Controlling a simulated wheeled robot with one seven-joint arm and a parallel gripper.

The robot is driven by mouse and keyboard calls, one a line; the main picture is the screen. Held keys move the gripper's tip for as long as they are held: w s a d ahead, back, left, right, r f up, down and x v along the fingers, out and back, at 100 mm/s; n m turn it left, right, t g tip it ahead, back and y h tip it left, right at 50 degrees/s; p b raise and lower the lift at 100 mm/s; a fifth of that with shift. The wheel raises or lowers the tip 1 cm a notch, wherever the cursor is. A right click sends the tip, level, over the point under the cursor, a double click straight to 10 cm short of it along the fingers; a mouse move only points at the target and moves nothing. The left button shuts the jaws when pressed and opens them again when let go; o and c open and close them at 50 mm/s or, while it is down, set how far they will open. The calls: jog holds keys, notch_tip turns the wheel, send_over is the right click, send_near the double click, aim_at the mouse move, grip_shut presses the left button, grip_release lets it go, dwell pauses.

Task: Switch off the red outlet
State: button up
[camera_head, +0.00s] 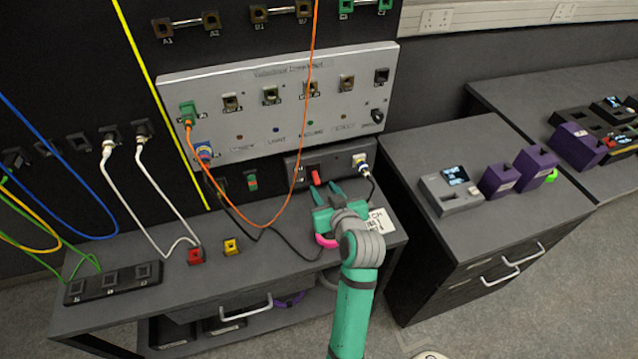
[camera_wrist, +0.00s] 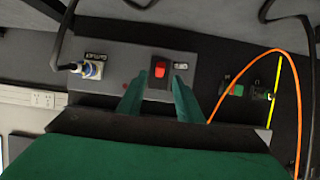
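A red rocker switch (camera_head: 316,177) sits on the front of a dark grey outlet box (camera_head: 337,158) on the bench against the panel. The switch also shows in the wrist view (camera_wrist: 160,69), set in a black plate beside a small label. My gripper (camera_head: 329,190) is open and empty, just in front of the box. In the wrist view its green fingers (camera_wrist: 158,84) stand either side of the switch, with a gap between them. Contact with the switch cannot be told. A blue-and-white plug (camera_wrist: 92,70) with a dark cable is in the same box.
An orange cable (camera_head: 306,110) hangs down close to the switch. A dark cable (camera_head: 290,243) loops over the bench by my gripper. A red block (camera_head: 195,256) and a yellow block (camera_head: 231,247) sit to the left. A paper label (camera_head: 380,220) lies to the right.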

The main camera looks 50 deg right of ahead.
aim_at(317, 182)
jog(key=shift+x, duration=2.55)
jog(key=shift+a+f, duration=0.1)
grip_shut()
